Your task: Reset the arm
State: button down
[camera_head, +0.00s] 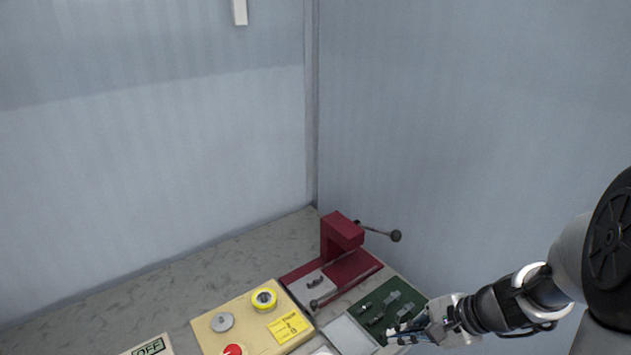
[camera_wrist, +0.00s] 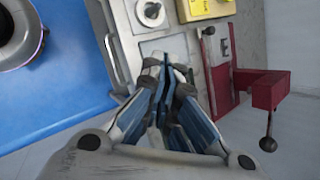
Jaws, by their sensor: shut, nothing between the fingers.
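My gripper (camera_head: 400,335) is at the lower right in the head view, at the right end of the bench beside the dark green tray (camera_head: 388,304). In the wrist view my gripper (camera_wrist: 165,72) shows with its blue-grey fingers together and nothing between them. Its fingertips point toward a pale panel. I cannot tell whether they touch anything. My arm reaches in from the right edge of the head view.
A red press (camera_head: 342,235) with a ball-ended lever stands at the back corner. A cream control box (camera_head: 213,330) has a yellow-ringed button, a grey knob and a red button. An OFF sign (camera_head: 150,347) is at the bottom. The bench's left part (camera_head: 110,300) is clear.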

jog(key=s+a+r+n+h, duration=0.2)
jog(key=s+r+n+h, duration=0.1)
jog(key=s+r+n, duration=0.4)
jog(key=s+a+r+n+t+h, duration=0.1)
jog(key=s+a+r+n+h, duration=0.1)
jog(key=s+r+n, duration=0.6)
jog(key=s+h, duration=0.1)
jog(key=s, duration=0.1)
jog(key=shift+s+h, duration=0.3)
jog(key=shift+s, duration=0.05)
jog(key=shift+a, duration=0.1)
